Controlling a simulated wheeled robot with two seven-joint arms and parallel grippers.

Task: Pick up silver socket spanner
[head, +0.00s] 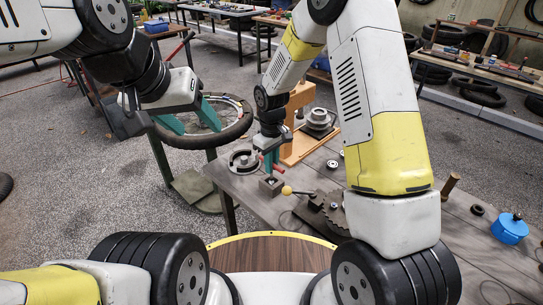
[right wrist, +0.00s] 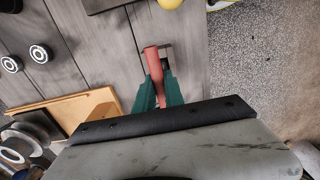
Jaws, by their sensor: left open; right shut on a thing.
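My right gripper (head: 268,160) is over the near left corner of the workbench, its green fingers pointing down. In the right wrist view its fingers (right wrist: 160,88) are shut on a red handle (right wrist: 154,62). A small grey metal piece (right wrist: 167,50) shows just beyond the handle. I cannot tell whether the red handle belongs to the silver socket spanner, and no other spanner is clear. In the head view a small metal block (head: 270,187) stands on the bench below the right fingers. My left gripper (head: 194,119) is open and empty, in front of a tyre (head: 235,128).
The grey workbench (head: 460,230) carries a yellow-knobbed lever (head: 287,190), a toothed dark part (head: 335,215), a wooden press stand (head: 300,125), ring-shaped parts (head: 243,159) and a blue pot (head: 510,228). The tyre lies on a green stand (head: 190,185).

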